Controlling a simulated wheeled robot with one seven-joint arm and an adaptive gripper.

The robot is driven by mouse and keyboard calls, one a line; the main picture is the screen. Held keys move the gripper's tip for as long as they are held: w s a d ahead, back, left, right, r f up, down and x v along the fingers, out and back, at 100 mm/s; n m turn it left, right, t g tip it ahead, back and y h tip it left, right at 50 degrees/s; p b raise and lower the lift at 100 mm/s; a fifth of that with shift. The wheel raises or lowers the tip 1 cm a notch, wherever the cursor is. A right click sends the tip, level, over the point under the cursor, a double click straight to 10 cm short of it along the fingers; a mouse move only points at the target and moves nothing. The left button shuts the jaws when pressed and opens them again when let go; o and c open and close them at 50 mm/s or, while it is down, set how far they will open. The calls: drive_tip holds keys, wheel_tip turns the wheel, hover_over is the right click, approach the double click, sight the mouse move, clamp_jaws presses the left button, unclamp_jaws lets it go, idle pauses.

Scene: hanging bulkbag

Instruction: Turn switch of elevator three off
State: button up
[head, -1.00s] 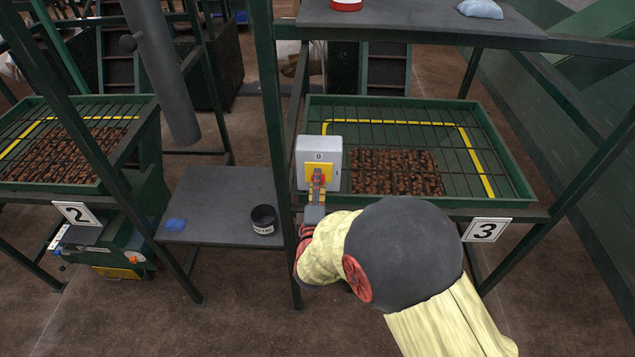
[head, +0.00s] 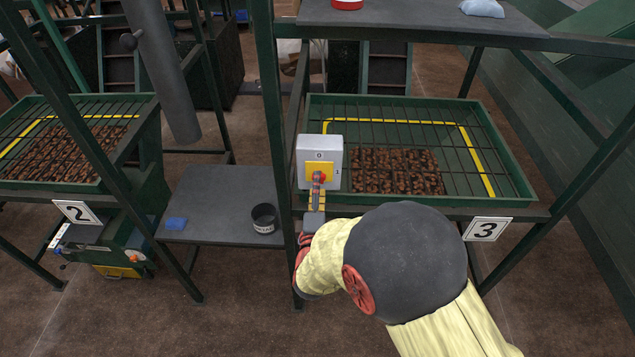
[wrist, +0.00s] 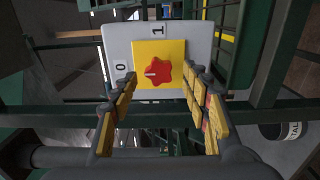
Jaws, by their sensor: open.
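The switch of elevator three is a red star-shaped knob (wrist: 157,73) on a yellow plate (wrist: 172,49) of a light grey box (head: 309,150). The plate is marked 0 and 1 nearby on the box. In the wrist view the knob's white mark points left, toward the 0; the 1 is at the top. My gripper (wrist: 163,92) is open, its yellow-padded fingers on either side below the knob, with nothing between them. The number 3 sign (head: 487,229) hangs at the right.
Green frame posts (head: 276,150) stand close left of my gripper. A dark shelf (head: 215,205) at the left holds a black-and-white cup (head: 264,218) and a blue item (head: 176,224). A barred green tray (head: 480,125) lies behind the box. Elevator two's sign (head: 76,213) is farther left.

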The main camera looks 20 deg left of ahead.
drive_tip(key=v, duration=0.9)
drive_tip(key=shift+s, duration=0.3)
drive_tip(key=s+a+f+m+g, duration=0.2)
drive_tip(key=s+f+m+g, duration=0.25)
drive_tip(key=f, duration=0.65)
drive_tip(key=s+f+m+g, duration=0.3)
drive_tip(key=s+g, duration=0.4)
drive_tip(key=s, duration=0.1)
drive_tip(key=s+d+r+m+h+b, duration=0.1)
drive_tip(key=s+d+r+m+b, duration=0.1)
drive_tip(key=d+r+m, duration=0.2)
drive_tip(key=s+d+r+m+h+b, duration=0.2)
drive_tip(key=d+r+m, duration=0.3)
drive_tip(key=d, duration=1.5)
drive_tip(key=s+d+r+m+h+b, duration=0.1)
drive_tip(key=d+r+m, duration=0.3)
drive_tip(key=d+r, duration=0.8)
drive_tip(key=shift+s+d+r+b, duration=0.25)
drive_tip(key=shift+s+r+b, duration=0.35)
drive_tip(key=shift+b, duration=0.3)
